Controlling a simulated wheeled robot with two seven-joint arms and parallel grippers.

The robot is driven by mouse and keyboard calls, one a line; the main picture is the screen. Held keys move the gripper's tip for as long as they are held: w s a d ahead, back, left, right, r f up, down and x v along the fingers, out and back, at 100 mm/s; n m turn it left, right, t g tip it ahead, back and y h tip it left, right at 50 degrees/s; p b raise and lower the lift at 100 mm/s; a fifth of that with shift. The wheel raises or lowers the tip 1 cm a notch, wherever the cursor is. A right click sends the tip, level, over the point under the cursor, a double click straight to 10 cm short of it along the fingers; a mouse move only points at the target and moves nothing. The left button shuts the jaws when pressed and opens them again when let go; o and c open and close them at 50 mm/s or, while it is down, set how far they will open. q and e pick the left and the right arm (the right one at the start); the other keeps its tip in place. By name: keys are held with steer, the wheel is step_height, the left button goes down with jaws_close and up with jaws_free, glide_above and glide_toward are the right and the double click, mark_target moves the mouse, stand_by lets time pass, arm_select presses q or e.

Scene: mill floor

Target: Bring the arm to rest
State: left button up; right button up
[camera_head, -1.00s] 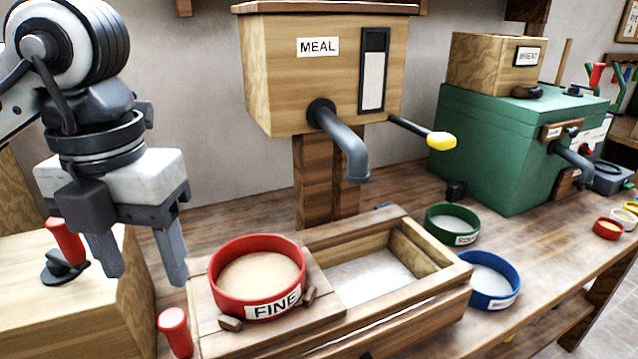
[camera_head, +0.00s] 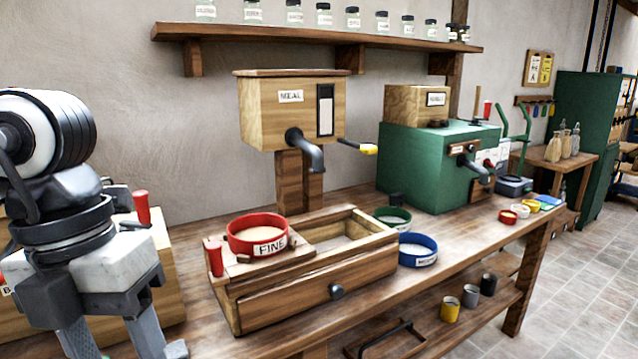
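The fingertips are near the bottom edge of the view. It hangs in front of a wooden box with a red-handled lever (camera_head: 141,207), left of the wooden sifter box (camera_head: 300,285). The red FINE sieve (camera_head: 258,236) sits on the left part of that box, apart from the gripper. My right gripper does not show.
The MEAL hopper (camera_head: 290,115) with its grey spout stands behind the sifter. The green sieve (camera_head: 388,219) and blue sieve (camera_head: 418,252) lie to its right, before the green mill (camera_head: 425,165). A shelf (camera_head: 330,37) of jars hangs above. Floor is clear at right.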

arm_select(q)
steer(key=s+d+f+m+g+h, duration=0.25)
steer(key=d+g+h, duration=0.3)
steer(key=d, duration=0.55)
steer(key=w+d+r+n+h, duration=0.2)
steer(key=d+r+n+h, duration=0.35)
steer(key=h, duration=0.95)
steer(key=w+a+f+n+t+y, duration=0.2)
steer(key=w+f+n+t, duration=0.25)
steer(key=n+t, duration=0.65)
steer(key=w+a+f+n+t+y, duration=0.25)
steer(key=w+n+t, duration=0.35)
steer(key=n+t, duration=0.45)
steer(key=w+a+f+n+t+y, duration=0.1)
steer(key=a+f+n+y, duration=0.1)
steer(key=f+n+y, duration=0.3)
steer(key=a+f+n+t+y, duration=0.1)
steer(key=a+f+t+y, duration=0.1)
steer(key=f+y, duration=0.35)
steer(key=s+a+f+n+g+y, duration=0.2)
steer(key=s+f, duration=0.3)
steer(key=f, duration=0.5)
steer(key=s+a+f+n+g+y, duration=0.1)
steer(key=s+f+g, duration=0.4)
steer(key=f, duration=0.5)
steer(key=shift+s+a+f+n+g+y, duration=0.35)
steer(key=shift+s+a+n, duration=0.15)
steer(key=shift+a, duration=0.2)
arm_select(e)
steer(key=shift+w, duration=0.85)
